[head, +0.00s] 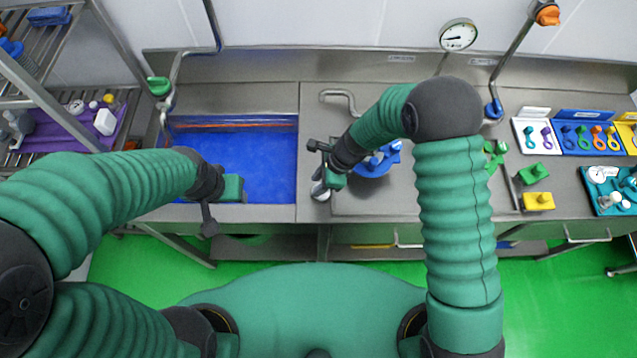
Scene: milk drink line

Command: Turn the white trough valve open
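The trough (232,150) is a steel basin with a blue inside, left of centre in the head view. A small whitish-grey rounded piece (319,189) stands on the counter just right of the trough; it looks like the white valve, but it is partly hidden by my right gripper (325,167). That gripper is over or against this piece; I cannot tell whether it touches or grips it, and its fingertips are not clear. My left gripper (218,203) is at the trough's front edge, with nothing visible in it; its opening is unclear.
A bent steel spout (341,97) stands behind the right gripper. A blue round piece (376,163) lies right of it. A green-handled pipe valve (159,86) is at the trough's back left. Trays of coloured parts (590,137) fill the right counter. A shelf rack stands left.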

